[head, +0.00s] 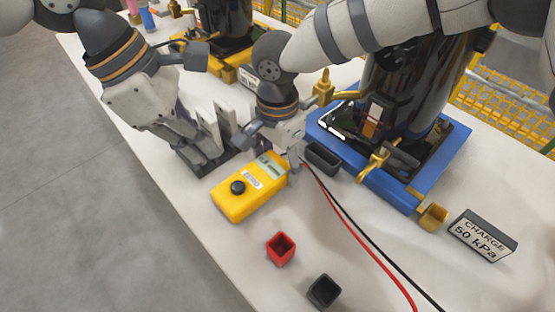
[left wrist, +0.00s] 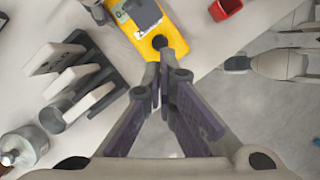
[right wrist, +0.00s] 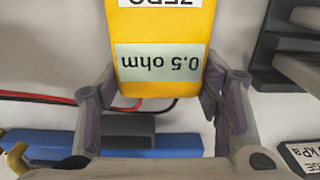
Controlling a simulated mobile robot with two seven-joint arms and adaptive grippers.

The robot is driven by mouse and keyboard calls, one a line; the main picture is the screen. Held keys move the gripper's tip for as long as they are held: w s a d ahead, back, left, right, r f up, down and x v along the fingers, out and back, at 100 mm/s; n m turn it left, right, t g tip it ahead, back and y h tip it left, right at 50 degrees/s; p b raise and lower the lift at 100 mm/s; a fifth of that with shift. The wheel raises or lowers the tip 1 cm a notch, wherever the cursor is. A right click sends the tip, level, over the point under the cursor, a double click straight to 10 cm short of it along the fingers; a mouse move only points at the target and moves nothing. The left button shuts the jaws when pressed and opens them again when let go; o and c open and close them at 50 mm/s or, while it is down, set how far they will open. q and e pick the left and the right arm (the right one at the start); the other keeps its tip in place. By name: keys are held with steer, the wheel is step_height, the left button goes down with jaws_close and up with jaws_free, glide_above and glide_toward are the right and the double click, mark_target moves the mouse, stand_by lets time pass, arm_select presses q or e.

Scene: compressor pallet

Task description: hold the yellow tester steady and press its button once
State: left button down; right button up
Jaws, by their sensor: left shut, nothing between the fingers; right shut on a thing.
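The yellow tester (head: 228,205) lies on the white table, its round black button (head: 237,187) facing up near the end closest to the table edge. My right gripper (head: 290,163) is shut on the tester's far end; in the right wrist view the fingers (right wrist: 160,85) stand on both sides of it, by its "0.5 ohm" label (right wrist: 158,62). My left gripper (head: 205,170) is shut and empty, left of the tester. In the left wrist view its closed tips (left wrist: 163,75) appear just beyond the tester's button end, close to the button (left wrist: 159,42). Contact cannot be told.
A black rack with pale plates (head: 227,118) stands close behind my left gripper. A blue pallet (head: 375,187) with a dark compressor is right. Red and black leads (head: 352,232) run across the table. A red cup (head: 281,248), black cup (head: 324,290) and charge sign (head: 482,235) stand nearer.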

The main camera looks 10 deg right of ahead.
arm_select(q)
steer(key=d+t+y, duration=0.1)
steer(key=t+y, duration=0.1)
steer(key=t, duration=0.1)
steer(key=r+t+y, duration=0.1)
steer(key=t+y, duration=0.1)
steer(key=t, duration=0.1)
steer(key=s+d+r+m+t+y, duration=0.1)
steer(key=t+y, duration=0.1)
steer(key=shift+d+t+y, duration=0.3)
steer(key=shift+d+t, duration=0.05)
steer(key=shift+t, duration=0.05)
steer(key=shift+f, duration=0.1)
glide_above(230, 195)
steer(key=shift+f, duration=4.4)
steer(key=shift+f, duration=0.1)
steer(key=shift+f, duration=0.3)
